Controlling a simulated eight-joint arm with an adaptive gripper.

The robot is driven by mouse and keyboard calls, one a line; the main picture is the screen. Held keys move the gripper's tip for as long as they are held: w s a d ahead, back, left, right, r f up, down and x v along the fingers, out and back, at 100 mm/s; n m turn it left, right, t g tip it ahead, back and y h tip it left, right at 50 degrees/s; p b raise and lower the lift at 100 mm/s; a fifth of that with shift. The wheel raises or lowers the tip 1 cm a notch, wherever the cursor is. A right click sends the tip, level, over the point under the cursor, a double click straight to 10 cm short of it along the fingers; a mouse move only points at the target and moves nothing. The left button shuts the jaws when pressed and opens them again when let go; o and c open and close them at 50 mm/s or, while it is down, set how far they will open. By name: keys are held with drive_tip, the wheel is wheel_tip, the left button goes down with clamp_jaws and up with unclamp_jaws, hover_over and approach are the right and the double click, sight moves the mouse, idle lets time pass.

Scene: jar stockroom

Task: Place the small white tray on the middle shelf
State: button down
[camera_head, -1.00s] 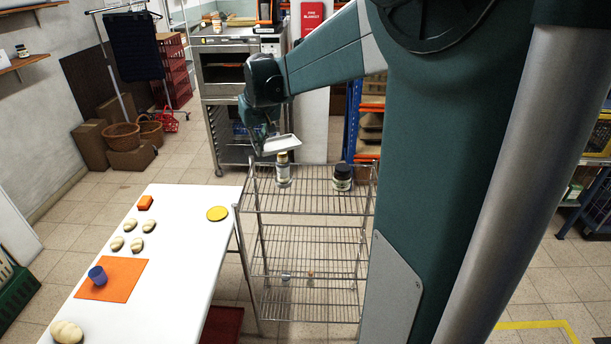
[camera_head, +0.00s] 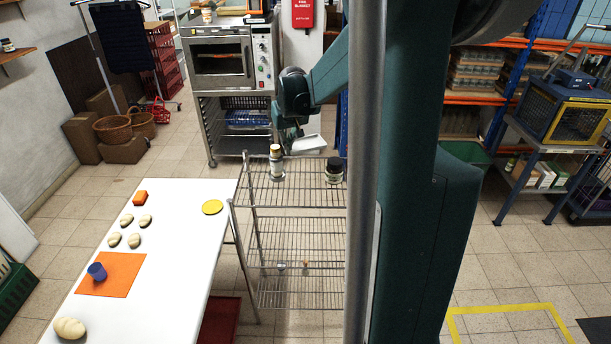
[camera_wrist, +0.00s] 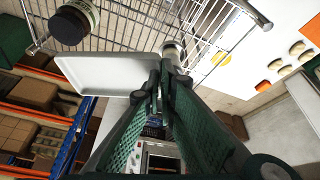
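The small white tray (camera_head: 308,144) is held in the air above the back of the wire rack (camera_head: 298,198), level or nearly so. It also shows in the wrist view (camera_wrist: 110,72). My gripper (camera_head: 292,140) is shut on one edge of the tray; its two green fingers (camera_wrist: 165,72) are close together at that edge. The rack has several wire shelves. The middle shelf (camera_head: 300,240) lies below the top one and shows no large object. A bottle (camera_head: 276,163) and a dark-lidded jar (camera_head: 334,171) stand on the top shelf.
A white table (camera_head: 165,255) with pale rolls, an orange mat and a blue cup stands left of the rack. An oven (camera_head: 222,62) on a stand is behind. Two small items (camera_head: 293,266) sit low in the rack; their shelf is unclear. My column hides the rack's right side.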

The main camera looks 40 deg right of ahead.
drive_tip(key=shift+f, duration=0.25)
hover_over(289, 187)
drive_tip(key=s, duration=0.1)
drive_tip(key=f, duration=0.9)
drive_tip(key=a+f+p, duration=0.1)
drive_tip(key=f, duration=0.3)
drive_tip(key=shift+s+f, duration=0.2)
drive_tip(key=shift+f, duration=0.2)
drive_tip(key=shift+f, duration=2)
drive_tip(key=shift+f, duration=0.15)
drive_tip(key=c, duration=3)
unclamp_jaws()
drive_tip(key=shift+o, duration=0.2)
drive_tip(key=shift+r, duration=0.2)
drive_tip(key=shift+r, duration=0.15)
